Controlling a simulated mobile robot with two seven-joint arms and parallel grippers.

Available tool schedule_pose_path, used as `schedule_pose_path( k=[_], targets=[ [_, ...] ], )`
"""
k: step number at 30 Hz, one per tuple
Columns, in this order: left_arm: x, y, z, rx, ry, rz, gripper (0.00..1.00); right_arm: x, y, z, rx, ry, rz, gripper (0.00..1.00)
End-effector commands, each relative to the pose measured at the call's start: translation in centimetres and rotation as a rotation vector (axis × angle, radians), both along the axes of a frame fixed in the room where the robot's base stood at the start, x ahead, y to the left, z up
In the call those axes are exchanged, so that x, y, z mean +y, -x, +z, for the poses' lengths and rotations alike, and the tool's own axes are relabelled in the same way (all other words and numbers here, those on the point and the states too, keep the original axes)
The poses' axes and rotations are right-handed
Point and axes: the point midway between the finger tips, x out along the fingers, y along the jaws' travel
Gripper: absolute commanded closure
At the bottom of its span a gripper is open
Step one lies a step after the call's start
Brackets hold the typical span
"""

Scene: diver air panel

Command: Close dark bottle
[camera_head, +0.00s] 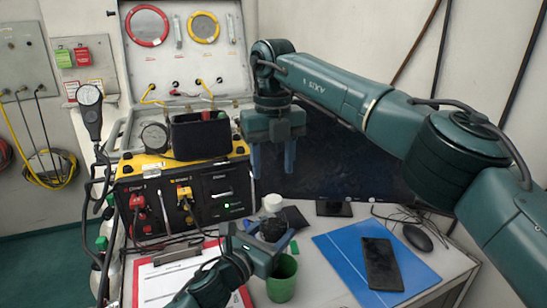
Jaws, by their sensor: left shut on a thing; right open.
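My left gripper (258,244) is low in the head view, above the desk, and shut on a dark rounded thing (273,229). This looks like the dark bottle, but the gripper hides much of it. A small white cap-like piece (272,202) shows just above and behind the dark thing; I cannot tell whether it touches it. My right gripper (272,160) hangs above, fingers pointing down, open and empty. It is apart from the white piece and the dark thing.
A green cup (282,280) stands close below the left gripper. A clipboard (160,284) lies left, a blue folder (345,262) with a dark phone (382,264) right. The yellow-black air panel (185,190) and a dark monitor (340,170) stand behind.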

Motion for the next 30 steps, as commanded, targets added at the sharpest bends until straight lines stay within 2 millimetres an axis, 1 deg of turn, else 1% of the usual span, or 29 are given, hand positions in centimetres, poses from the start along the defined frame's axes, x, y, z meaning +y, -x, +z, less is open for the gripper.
schedule_pose_path(
  k=[1,3,6,9,12,15,18,27,30],
  targets=[
    [0.01,0.01,-0.06,0.001,-0.001,0.000,1.00,0.01,0.01,0.10,0.001,0.000,0.104,0.50],
    [0.00,0.00,-0.05,0.001,-0.001,0.000,1.00,-0.01,0.03,0.27,0.002,0.000,0.254,0.50],
    [0.00,0.00,-0.05,0.001,-0.001,0.000,1.00,-0.04,0.03,0.48,0.003,0.003,0.450,0.50],
    [0.00,0.00,-0.05,0.001,-0.001,0.000,1.00,-0.04,0.05,0.65,0.003,0.002,0.613,0.50],
    [-0.01,0.01,-0.05,0.001,-0.001,0.000,1.00,-0.07,0.05,0.76,0.003,0.004,0.732,0.50],
    [-0.01,0.01,-0.05,0.001,-0.001,0.000,1.00,-0.10,0.07,0.82,0.005,0.005,0.804,0.50],
    [0.00,0.00,-0.04,0.001,-0.001,0.000,1.00,-0.11,0.06,0.85,0.005,0.005,0.837,0.50],
    [-0.01,0.01,-0.04,0.001,-0.001,0.000,1.00,-0.11,0.06,0.84,0.005,0.004,0.843,0.50],
    [-0.01,0.01,-0.04,0.001,-0.001,0.000,1.00,-0.12,0.05,0.45,0.005,0.004,0.842,0.50]
  ],
)
